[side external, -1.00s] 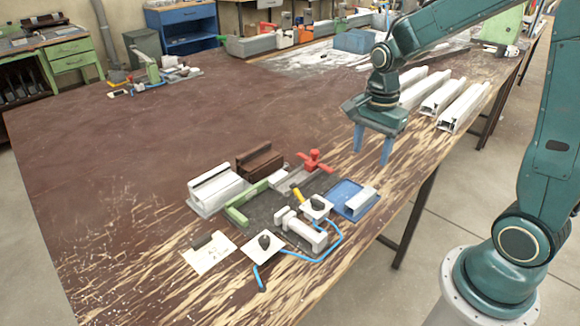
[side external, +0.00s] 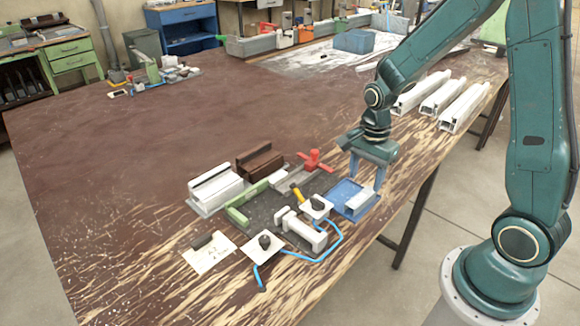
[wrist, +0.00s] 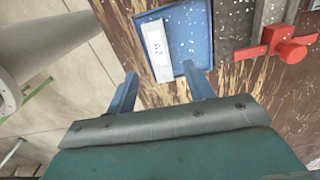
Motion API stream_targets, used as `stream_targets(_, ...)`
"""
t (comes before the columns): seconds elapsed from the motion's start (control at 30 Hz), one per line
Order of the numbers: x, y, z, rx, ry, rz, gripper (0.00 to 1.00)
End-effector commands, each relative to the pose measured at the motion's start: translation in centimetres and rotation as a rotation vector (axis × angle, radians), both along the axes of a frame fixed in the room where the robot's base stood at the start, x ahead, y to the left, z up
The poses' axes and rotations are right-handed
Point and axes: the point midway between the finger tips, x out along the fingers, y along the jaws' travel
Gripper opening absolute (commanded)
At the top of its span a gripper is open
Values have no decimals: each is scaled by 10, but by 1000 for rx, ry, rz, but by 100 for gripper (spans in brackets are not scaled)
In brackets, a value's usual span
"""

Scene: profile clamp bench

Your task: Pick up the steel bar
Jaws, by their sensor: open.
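The steel bar (side external: 358,200), a short pale silvery block, lies in a shallow blue tray (side external: 340,197) at the right end of the clamp bench. In the wrist view the bar (wrist: 157,50) lies along the left side of the tray (wrist: 199,38). My gripper (side external: 367,181) is open and empty, pointing down above the tray's far side. In the wrist view my gripper's (wrist: 160,71) fingertips sit to either side of the bar's near end. I cannot tell the exact height between fingertips and bar.
A red clamp handle (side external: 314,160) stands just left of my gripper. A white post block (side external: 302,229), a yellow-handled part and blue hose (side external: 337,240) lie near the tray. White profiles (side external: 462,108) lie behind. The table's right edge is close.

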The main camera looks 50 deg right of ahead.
Motion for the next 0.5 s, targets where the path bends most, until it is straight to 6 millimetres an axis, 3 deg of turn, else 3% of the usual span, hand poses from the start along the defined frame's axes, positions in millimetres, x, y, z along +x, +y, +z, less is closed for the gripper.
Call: stream_targets(0.5,0,0,-15,0,0,0,53)
